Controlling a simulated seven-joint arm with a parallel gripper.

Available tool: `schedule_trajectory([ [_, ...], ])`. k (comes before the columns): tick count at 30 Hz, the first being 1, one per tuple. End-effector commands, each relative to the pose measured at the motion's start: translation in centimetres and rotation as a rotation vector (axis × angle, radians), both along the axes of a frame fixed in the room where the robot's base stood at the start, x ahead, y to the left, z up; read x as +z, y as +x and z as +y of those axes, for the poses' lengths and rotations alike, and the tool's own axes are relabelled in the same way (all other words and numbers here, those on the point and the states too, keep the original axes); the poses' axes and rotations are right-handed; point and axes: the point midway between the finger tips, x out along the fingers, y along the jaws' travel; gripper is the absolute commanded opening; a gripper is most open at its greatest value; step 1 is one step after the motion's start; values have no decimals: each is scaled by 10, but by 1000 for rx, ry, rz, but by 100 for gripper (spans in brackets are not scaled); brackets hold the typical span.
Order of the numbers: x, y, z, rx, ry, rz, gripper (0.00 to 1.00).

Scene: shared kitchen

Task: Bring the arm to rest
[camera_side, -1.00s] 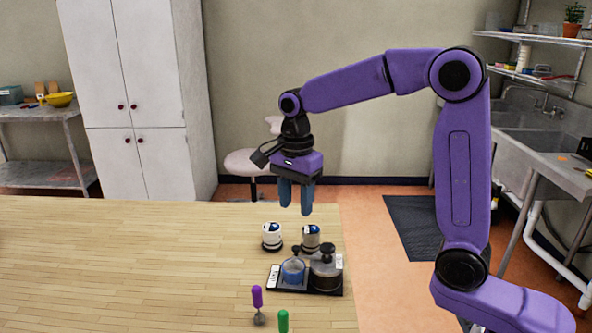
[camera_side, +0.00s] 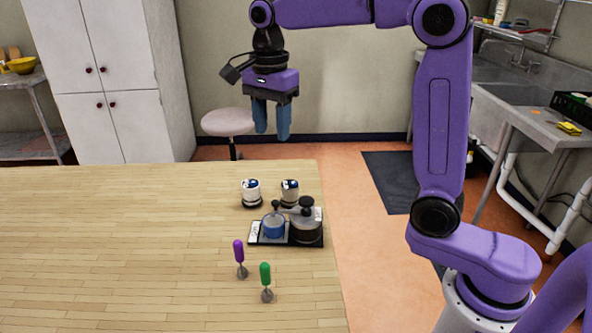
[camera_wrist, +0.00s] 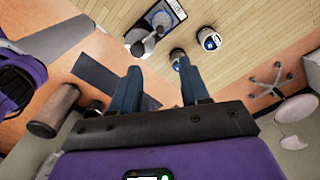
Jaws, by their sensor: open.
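My gripper (camera_side: 271,119) hangs in the air above the far right end of the wooden table, fingers pointing down, apart and empty. The fingers also show spread in the wrist view (camera_wrist: 157,84), with nothing between them. Nothing on the table touches it.
A stool (camera_side: 228,122) is beyond the table (camera_side: 120,240). The table's left is clear.

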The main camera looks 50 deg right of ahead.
Motion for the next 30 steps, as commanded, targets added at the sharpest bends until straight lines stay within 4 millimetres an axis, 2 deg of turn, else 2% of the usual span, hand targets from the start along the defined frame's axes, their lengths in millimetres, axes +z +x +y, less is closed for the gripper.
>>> schedule_trajectory([
  [5,-6,-9,5,125,0,0,46],
  [11,-20,-35,15,444,1,-5,46],
  [19,-42,-82,20,898,1,-10,46],
  [30,-73,-158,10,1518,0,-19,46],
])
